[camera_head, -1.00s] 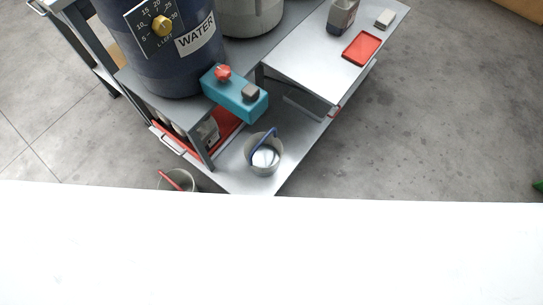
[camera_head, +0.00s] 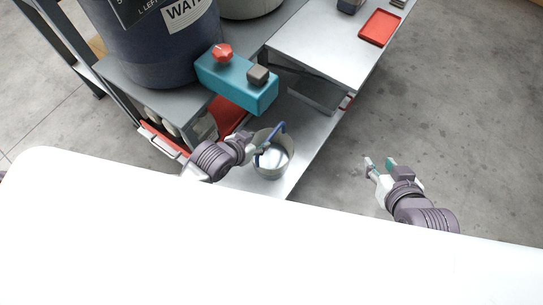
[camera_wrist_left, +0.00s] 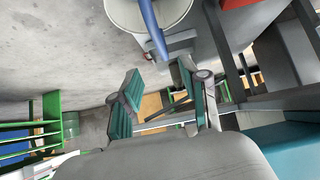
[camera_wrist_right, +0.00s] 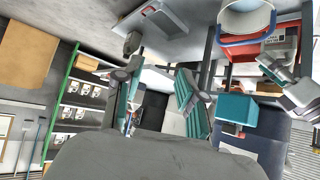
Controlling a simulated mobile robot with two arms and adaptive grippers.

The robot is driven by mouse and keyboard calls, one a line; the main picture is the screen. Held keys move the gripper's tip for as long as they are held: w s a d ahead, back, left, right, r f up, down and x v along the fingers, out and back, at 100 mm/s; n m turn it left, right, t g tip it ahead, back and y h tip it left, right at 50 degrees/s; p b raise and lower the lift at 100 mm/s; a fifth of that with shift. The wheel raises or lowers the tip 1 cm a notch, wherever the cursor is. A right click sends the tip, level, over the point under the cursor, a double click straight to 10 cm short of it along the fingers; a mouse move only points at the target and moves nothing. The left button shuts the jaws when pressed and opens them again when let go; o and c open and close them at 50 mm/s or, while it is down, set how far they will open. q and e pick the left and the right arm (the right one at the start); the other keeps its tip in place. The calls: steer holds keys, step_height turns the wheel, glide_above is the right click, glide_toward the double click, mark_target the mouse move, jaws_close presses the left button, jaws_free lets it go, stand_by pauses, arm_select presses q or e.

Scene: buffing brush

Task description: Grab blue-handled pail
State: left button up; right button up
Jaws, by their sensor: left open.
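The grey pail (camera_head: 271,160) with a raised blue handle (camera_head: 275,138) stands on the low metal shelf. My left gripper (camera_head: 253,145) is beside the pail's left rim, close to the handle. In the left wrist view the pail (camera_wrist_left: 140,14) is at the top edge, and its blue handle (camera_wrist_left: 153,30) points down towards the gap between my open, empty left fingers (camera_wrist_left: 160,78). My right gripper (camera_head: 379,161) is open and empty, over bare floor right of the shelf. The pail (camera_wrist_right: 246,20) also shows at the top of the right wrist view.
A teal box (camera_head: 238,84) with a red knob overhangs behind the pail. A dark blue water barrel (camera_head: 150,45) stands on the bench at the left. A metal table with a red tray (camera_head: 379,27) is at upper right. The floor at right is clear.

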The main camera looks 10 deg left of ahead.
mark_target(270, 136)
arm_select(q)
steer(key=b+x, duration=0.2)
steer(key=x, duration=0.3)
steer(key=shift+w+f, duration=0.1)
steer(key=shift+f, duration=0.1)
steer(key=shift+w+d+f, duration=0.15)
steer(key=shift+w+f, duration=0.05)
steer(key=shift+w, duration=0.05)
arm_select(e)
steer(key=w+a+r+t+y, duration=0.2)
steer(key=w+a+r+t, duration=0.1)
steer(key=w+r+t, duration=0.5)
arm_select(q)
steer(key=shift+b+x, duration=1)
steer(key=shift+x, duration=0.15)
steer(key=shift+b+x, duration=0.6)
steer(key=shift+x, duration=0.5)
steer(key=shift+f, duration=0.2)
jaws_close()
arm_select(e)
steer(key=s+r+t+y, duration=0.1)
steer(key=s+r+t, duration=0.1)
steer(key=r, duration=0.4)
steer(key=s+r+t+y, duration=0.1)
steer(key=s+r+t, duration=0.2)
steer(key=r+t, duration=0.2)
steer(key=shift+s+a+r+n+y, duration=0.25)
steer(key=shift+a+r+y, duration=0.2)
steer(key=shift+r, duration=0.5)
